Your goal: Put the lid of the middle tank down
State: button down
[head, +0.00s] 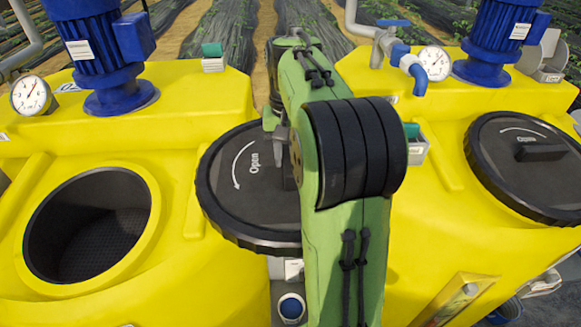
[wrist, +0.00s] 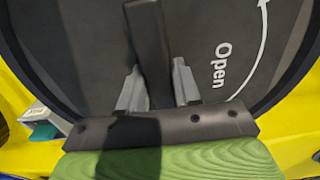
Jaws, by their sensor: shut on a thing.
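A round black lid (head: 225,205), marked "Open" with a curved white arrow, is in the middle of the head view, over the gap between two yellow tanks. Its right part is hidden behind my green arm. My gripper (wrist: 158,88) is shut on the lid's bar handle (wrist: 148,40), one finger on each side, in the wrist view. The lid looks roughly level and clear of the open mouth. A yellow tank (head: 185,95) at the left has an open round mouth (head: 88,225) with a dark inside. I cannot tell which tank is the middle one.
The right yellow tank (head: 440,120) has its own black lid (head: 490,165) on it. Blue motors (head: 95,45) (head: 500,35), gauges (head: 30,95) (head: 435,62) and a blue-handled valve (head: 390,35) stand behind. Small boxes (head: 213,64) (head: 412,150) sit near the lid.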

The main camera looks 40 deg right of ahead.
jog(key=f, duration=0.4)
jog(key=shift+w, duration=0.25)
jog(key=shift+s, duration=0.15)
jog(key=shift+f, duration=0.15)
jog(key=c, duration=0.8)
grip_release()
jog(key=shift+f, duration=0.1)
